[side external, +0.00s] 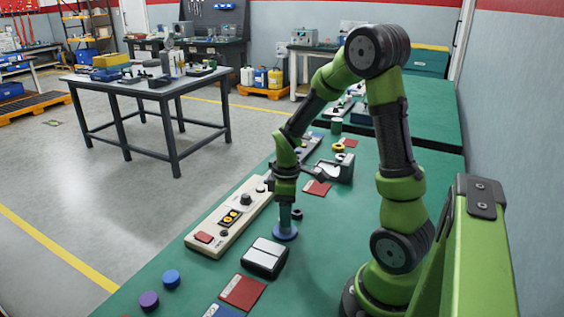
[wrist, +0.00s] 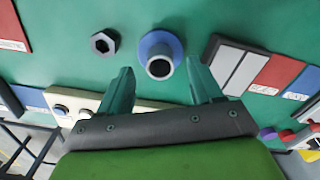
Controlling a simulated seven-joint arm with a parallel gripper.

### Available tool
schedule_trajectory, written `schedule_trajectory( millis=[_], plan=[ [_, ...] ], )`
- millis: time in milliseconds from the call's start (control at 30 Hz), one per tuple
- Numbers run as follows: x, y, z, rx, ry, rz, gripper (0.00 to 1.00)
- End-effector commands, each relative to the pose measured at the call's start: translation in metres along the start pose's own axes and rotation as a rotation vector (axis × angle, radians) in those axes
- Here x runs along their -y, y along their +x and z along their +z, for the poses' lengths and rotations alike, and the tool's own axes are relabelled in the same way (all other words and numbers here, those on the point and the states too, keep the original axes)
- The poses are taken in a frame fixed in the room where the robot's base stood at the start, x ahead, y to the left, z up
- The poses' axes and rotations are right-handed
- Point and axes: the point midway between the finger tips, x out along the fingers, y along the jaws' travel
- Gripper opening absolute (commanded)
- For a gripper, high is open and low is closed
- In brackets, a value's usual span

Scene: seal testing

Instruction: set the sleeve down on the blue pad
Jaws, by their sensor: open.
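The sleeve (wrist: 160,50) has a wide blue flange and a grey tube with a dark bore. In the side view its blue flange (side external: 286,235) rests on the green bench directly below my gripper (side external: 285,212). In the wrist view my gripper (wrist: 158,76) is open, with the sleeve just beyond the gap between its fingertips, closer to the right finger. I cannot tell whether a finger touches it. A blue pad (side external: 222,311) is partly cut off at the bottom edge, beside a red pad (side external: 242,292). The blue pad also shows in the wrist view (wrist: 302,84).
A black block with pale panels (side external: 265,258) lies between the sleeve and the pads. A long cream control box (side external: 222,226) stands left of my gripper. A dark hex nut (wrist: 103,42) lies near the sleeve. Blue (side external: 170,278) and purple (side external: 149,300) caps lie at lower left.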

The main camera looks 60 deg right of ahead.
Motion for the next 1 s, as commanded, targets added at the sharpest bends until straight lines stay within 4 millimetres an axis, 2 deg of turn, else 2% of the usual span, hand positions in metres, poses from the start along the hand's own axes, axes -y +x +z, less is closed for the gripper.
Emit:
schedule_trajectory(
  millis=[33, 200, 300, 467, 567, 667, 800, 1000],
  plan=[
    [-0.002, -0.014, -0.002, -0.007, 0.0, 0.007, 0.65],
    [-0.001, -0.05, -0.001, -0.006, 0.001, 0.005, 0.65],
    [-0.001, -0.066, -0.001, -0.004, 0.0, 0.004, 0.65],
    [0.0, -0.082, -0.001, -0.003, 0.002, 0.002, 0.65],
    [0.008, -0.092, -0.005, -0.03, 0.027, 0.014, 0.65],
    [0.031, -0.112, -0.015, -0.111, 0.111, 0.037, 0.65],
    [0.083, -0.146, -0.027, -0.297, 0.305, 0.041, 0.65],
    [0.149, -0.177, -0.025, -0.534, 0.566, -0.061, 0.65]
  ],
)
